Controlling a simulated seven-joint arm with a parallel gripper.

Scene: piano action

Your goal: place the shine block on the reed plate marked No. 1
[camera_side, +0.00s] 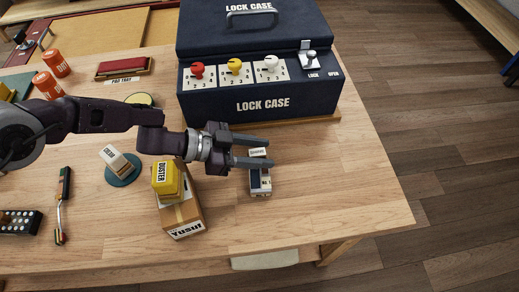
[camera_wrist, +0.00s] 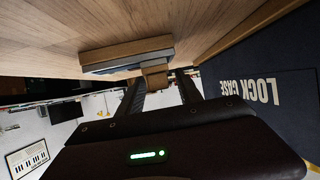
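A reed plate (camera_side: 260,188) with a "No. 1" label lies on the table right of my arm. A small pale block (camera_side: 257,152), its label too small to read surely, sits at the plate's far end; I take it for the shine block. My gripper (camera_side: 268,152) has its two fingers apart, one on each side of this block. In the wrist view, the block (camera_wrist: 154,78) shows tan between my fingertips (camera_wrist: 158,82), against the plate (camera_wrist: 125,59). A gap shows beside the right finger; contact at the left one is unclear.
The dark lock case (camera_side: 262,98) stands just behind my gripper. A yellow duster block (camera_side: 166,178) sits on a cardboard box (camera_side: 184,216) under my arm. Another pale block (camera_side: 114,158) stands on a round teal pad. The table's right side (camera_side: 345,180) is clear.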

